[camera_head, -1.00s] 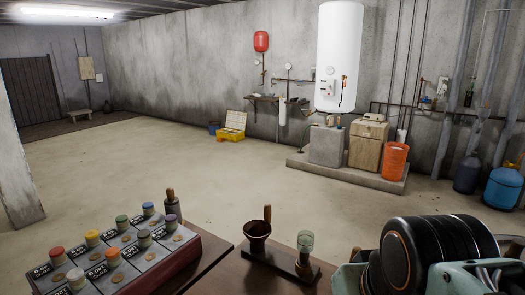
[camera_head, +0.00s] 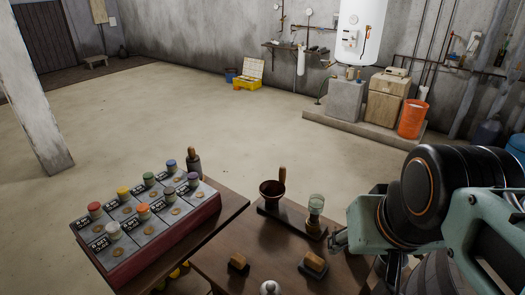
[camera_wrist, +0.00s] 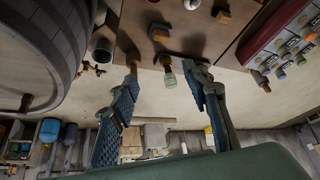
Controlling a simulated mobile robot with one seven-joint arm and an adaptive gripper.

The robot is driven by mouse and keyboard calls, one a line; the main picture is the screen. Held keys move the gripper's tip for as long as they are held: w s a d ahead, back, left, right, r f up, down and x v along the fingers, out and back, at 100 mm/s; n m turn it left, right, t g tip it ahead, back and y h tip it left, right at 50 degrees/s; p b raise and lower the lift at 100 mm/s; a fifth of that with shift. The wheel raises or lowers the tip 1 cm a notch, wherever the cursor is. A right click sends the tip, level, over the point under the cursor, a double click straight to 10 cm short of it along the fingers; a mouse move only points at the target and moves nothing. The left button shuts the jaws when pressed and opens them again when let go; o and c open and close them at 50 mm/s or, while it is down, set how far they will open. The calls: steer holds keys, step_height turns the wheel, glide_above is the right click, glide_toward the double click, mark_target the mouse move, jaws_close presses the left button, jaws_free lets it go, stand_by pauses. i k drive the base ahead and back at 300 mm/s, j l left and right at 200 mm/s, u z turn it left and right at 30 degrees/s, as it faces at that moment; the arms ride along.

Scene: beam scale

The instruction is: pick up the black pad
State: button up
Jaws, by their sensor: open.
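I cannot pick out a separate black pad with certainty. Two small wooden blocks with dark undersides lie on the brown table (camera_head: 215,262) at the front: a smaller one (camera_head: 239,261) and a larger one (camera_head: 314,262), whose dark base (camera_head: 309,271) shows at its lower edge. My gripper shows partly at the right in the head view, beyond the table's right side. The table lies ahead of the fingertips there, upside down.
A pale knob (camera_head: 269,287) is at the front edge. A barrel (camera_wrist: 40,50) fills the wrist view's upper left.

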mark_target(237, 264)
steer(key=z, duration=1.55)
steer(key=u, duration=2.35)
steer(key=j+z, duration=0.3)
steer(key=i+j+z, duration=0.1)
steer(key=j+z, duration=0.25)
